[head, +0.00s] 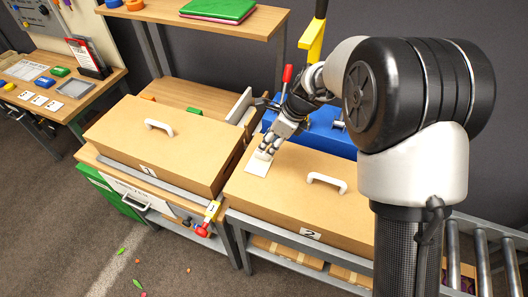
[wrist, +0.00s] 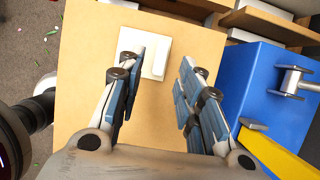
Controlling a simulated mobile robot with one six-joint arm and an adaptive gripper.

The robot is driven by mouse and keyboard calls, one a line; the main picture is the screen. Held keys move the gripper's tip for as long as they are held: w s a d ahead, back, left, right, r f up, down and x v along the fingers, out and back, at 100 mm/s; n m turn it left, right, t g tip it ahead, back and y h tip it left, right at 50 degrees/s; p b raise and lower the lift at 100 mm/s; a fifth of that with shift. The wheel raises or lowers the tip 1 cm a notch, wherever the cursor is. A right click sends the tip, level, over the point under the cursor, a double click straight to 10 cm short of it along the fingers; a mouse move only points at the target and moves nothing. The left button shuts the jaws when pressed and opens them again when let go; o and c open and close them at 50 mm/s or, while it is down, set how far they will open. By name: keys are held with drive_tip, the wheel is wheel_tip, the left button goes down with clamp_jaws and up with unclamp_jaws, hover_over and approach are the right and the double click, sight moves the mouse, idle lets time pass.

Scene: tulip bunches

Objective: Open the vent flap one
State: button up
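A white square plate with a raised white tab (wrist: 160,62) lies on top of the tan box labelled 2. It also shows in the head view as a pale plate (head: 258,164); no label on it is readable, so I cannot tell whether it is vent flap one. My gripper (head: 268,150) points down just above the plate. In the wrist view my gripper (wrist: 163,60) is open, with its fingers either side of the tab and a gap to each. How far the fingertips are above the plate is unclear.
The box labelled 2 (head: 280,200) has a white handle (head: 327,182). A second box (head: 150,150), labelled 1, stands to its left with another handle (head: 158,126). A blue block (wrist: 265,90) and yellow bar (wrist: 280,155) stand close beside my gripper.

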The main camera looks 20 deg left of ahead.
sight(264, 153)
drive_tip(key=b+x, duration=0.1)
drive_tip(key=x, duration=0.4)
drive_tip(key=shift+f, duration=0.15)
drive_tip(key=shift+c, duration=0.5)
clamp_jaws()
